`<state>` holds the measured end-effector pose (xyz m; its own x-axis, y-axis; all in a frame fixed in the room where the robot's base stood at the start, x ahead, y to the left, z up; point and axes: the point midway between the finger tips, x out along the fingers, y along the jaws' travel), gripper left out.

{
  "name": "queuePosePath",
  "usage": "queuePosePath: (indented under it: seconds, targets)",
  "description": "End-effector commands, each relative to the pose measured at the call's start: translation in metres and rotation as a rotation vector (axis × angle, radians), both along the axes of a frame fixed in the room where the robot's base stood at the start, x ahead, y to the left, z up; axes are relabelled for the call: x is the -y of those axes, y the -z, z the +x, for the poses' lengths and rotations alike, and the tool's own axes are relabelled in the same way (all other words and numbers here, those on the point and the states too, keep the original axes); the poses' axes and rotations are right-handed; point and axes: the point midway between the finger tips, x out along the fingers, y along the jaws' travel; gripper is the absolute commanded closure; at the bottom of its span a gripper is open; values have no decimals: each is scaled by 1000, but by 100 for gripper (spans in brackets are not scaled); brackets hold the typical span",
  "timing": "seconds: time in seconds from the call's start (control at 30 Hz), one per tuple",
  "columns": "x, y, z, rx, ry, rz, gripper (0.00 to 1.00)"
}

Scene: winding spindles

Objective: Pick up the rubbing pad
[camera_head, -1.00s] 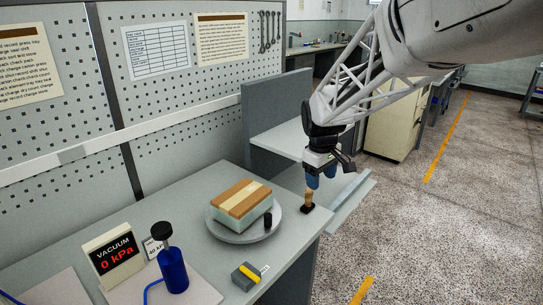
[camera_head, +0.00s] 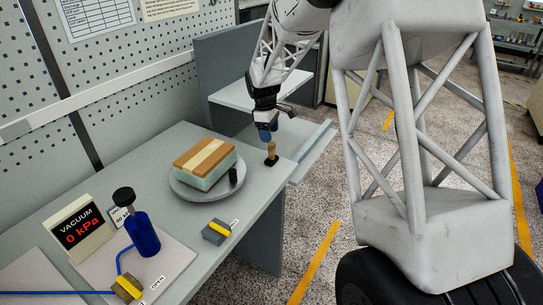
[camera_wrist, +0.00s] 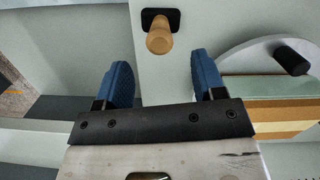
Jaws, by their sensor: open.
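A small piece with a wooden handle and a black square base, which I take to be the rubbing pad (camera_head: 271,154), stands upright near the bench's right edge, beside the round plate. In the wrist view its wooden handle (camera_wrist: 159,38) points toward the camera, ahead of the gap between my fingers. My gripper (camera_head: 268,136) has blue fingertips and is just above and behind the handle in the head view. In the wrist view my gripper (camera_wrist: 163,80) is open and empty, with the handle beyond its fingertips. Contact with the handle is not visible.
A round grey plate (camera_head: 184,191) holds a layered block (camera_head: 206,160) and a black post (camera_head: 233,175). A grey-and-yellow block (camera_head: 216,231), a blue bottle (camera_head: 143,236) and a vacuum display (camera_head: 79,227) stand nearer. A grey partition (camera_head: 216,72) rises behind.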

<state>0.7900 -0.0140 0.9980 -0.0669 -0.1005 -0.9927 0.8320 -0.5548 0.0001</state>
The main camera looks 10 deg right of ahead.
Motion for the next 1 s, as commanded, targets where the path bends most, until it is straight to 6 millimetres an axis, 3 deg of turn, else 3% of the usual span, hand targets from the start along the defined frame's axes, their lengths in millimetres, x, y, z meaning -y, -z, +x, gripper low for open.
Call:
queuePosePath:
  seconds: [0.3, 0.67, 1.0]
  targets:
    - [0, 2, 0, -1, 1, 0, 37]
    - [3, 25, -2, -1, 1, 0, 37]
    - [3, 26, -2, -1, 1, 0, 37]
